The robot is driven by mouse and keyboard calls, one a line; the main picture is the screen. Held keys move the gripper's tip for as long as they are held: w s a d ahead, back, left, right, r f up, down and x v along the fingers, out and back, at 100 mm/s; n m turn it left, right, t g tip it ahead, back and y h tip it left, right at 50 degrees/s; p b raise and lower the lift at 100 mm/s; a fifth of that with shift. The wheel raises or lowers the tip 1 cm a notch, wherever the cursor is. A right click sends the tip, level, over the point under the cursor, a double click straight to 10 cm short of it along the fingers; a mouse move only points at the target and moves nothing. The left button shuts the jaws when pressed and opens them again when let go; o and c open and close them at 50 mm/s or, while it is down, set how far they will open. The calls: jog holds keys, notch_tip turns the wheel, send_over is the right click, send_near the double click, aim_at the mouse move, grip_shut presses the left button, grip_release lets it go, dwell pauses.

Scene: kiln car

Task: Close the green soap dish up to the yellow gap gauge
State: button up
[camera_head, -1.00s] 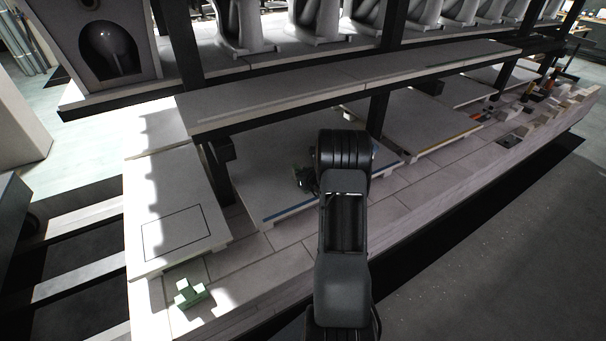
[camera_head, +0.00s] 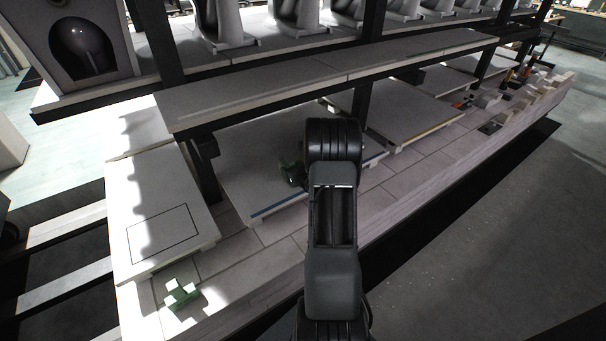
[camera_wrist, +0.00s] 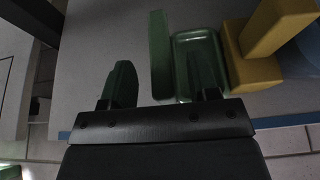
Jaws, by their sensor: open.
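In the wrist view, the green soap dish (camera_wrist: 181,70) is a shallow rounded tray on a pale slab. A narrow green upright bar (camera_wrist: 160,50) stands along its left side. The yellow gap gauge (camera_wrist: 256,72), a stepped block, is close at the dish's right; whether they touch I cannot tell. My gripper (camera_wrist: 163,62) is open. Its left finger is left of the green bar, apart from it; its right finger overlaps the dish in the picture, and contact is unclear. In the head view my arm hides the gauge and most of this spot.
The slab (camera_head: 235,184) has a blue front strip and lies under a low shelf (camera_head: 330,75) with dark posts (camera_head: 204,165). A green cross-shaped block (camera_head: 182,293) stands at the lower left. A pale bluish round thing (camera_wrist: 312,42) is right of the gauge.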

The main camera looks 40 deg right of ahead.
jog(key=v, duration=1.1)
jog(key=shift+s, duration=0.2)
